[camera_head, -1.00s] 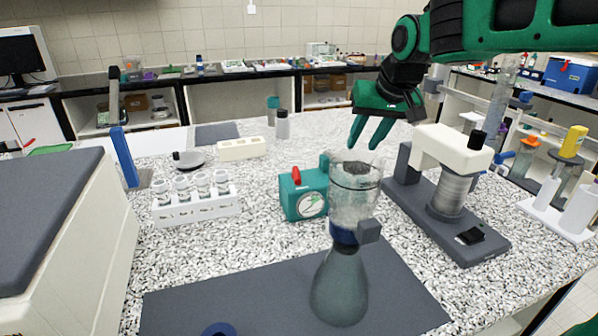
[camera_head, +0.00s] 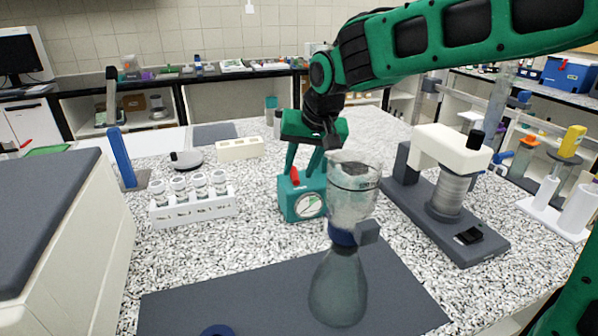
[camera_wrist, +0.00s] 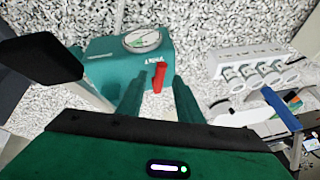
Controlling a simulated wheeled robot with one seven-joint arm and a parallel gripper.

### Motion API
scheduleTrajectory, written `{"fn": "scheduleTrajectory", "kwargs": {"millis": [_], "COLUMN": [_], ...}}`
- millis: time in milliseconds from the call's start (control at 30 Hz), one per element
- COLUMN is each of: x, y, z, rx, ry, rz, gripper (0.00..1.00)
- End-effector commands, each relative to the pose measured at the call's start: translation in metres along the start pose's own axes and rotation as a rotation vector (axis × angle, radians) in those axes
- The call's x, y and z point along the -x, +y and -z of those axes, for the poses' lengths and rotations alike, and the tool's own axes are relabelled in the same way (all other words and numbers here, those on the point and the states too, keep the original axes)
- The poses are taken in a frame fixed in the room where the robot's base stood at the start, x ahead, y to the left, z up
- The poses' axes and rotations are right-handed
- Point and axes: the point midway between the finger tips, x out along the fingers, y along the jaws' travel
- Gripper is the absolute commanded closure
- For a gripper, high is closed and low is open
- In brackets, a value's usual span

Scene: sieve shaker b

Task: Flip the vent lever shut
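The vent lever (camera_head: 295,176) is a small red handle on top of a teal box (camera_head: 290,205) with a round dial on its front. It stands roughly upright with a slight tilt. My gripper (camera_head: 305,170) is just above the box, fingers pointing down, behind the lever in the head view. In the wrist view my gripper (camera_wrist: 159,88) is open, with the red lever (camera_wrist: 159,77) showing between its two fingertips and a gap on each side. Whether either finger touches the lever or box I cannot tell.
A glass flask with a clear funnel (camera_head: 353,195) stands close in front of the box's right side. A white rack of capped jars (camera_head: 195,208) is to the left. A grey and cream stand (camera_head: 440,200) is to the right.

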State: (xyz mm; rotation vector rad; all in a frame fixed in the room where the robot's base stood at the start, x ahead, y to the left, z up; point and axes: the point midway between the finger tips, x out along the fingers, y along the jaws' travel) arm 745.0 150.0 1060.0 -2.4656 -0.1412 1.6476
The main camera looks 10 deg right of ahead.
Motion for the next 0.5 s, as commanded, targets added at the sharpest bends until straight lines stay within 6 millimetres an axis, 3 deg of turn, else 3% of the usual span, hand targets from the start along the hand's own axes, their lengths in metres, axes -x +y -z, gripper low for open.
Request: {"fn": "scheduleTrajectory", "kwargs": {"millis": [200, 500], "x": [-0.017, -0.019], "y": [0.000, 0.000], "z": [0.000, 0.000], "rx": [0.000, 0.000], "ry": [0.000, 0.001], "rz": [0.000, 0.000], "gripper": [0.67, 0.67]}}
